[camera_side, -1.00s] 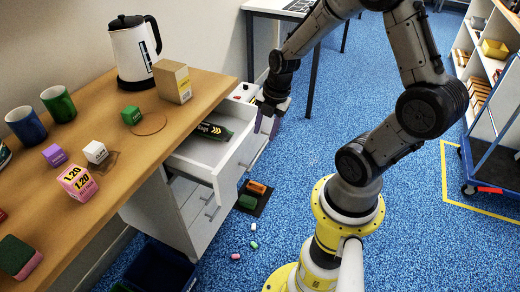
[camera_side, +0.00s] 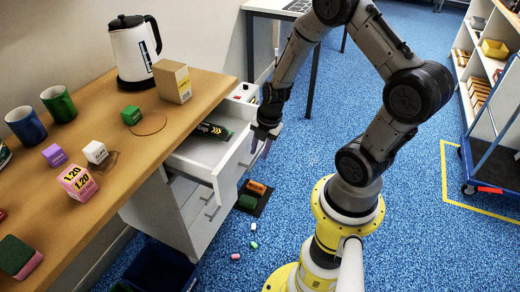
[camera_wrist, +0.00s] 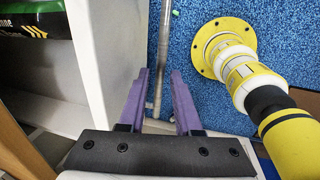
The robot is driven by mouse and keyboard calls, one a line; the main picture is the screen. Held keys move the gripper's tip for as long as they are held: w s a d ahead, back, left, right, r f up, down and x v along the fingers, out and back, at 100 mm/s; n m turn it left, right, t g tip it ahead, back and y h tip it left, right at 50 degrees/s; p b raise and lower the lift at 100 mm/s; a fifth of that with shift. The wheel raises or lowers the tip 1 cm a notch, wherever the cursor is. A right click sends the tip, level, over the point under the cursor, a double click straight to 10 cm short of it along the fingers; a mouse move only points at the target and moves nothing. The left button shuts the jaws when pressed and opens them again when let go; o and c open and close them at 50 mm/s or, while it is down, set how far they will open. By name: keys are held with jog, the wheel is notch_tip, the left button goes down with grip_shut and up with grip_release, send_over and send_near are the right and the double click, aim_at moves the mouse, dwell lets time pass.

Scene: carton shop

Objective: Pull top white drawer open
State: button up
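The top white drawer (camera_side: 230,162) stands pulled out from under the wooden desk, with a dark green-and-black packet (camera_side: 213,130) inside. The packet also shows at the upper left of the wrist view (camera_wrist: 28,22). My gripper (camera_side: 261,146) is at the outer face of the drawer front, pointing down by its handle. In the wrist view its two purple fingers (camera_wrist: 159,72) are apart, with a grey bar, apparently the handle (camera_wrist: 158,60), in line with the gap. Clear space shows on both sides of the bar. I cannot tell whether a finger touches it.
Lower closed drawers (camera_side: 205,215) are below. The desk top (camera_side: 185,115) carries a kettle (camera_side: 135,52), a cardboard box (camera_side: 172,81), mugs and small blocks. A dark mat with blocks (camera_side: 255,197) lies on the floor. Blue floor is free right of the drawer.

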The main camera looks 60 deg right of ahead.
grip_shut()
dwell(1.2)
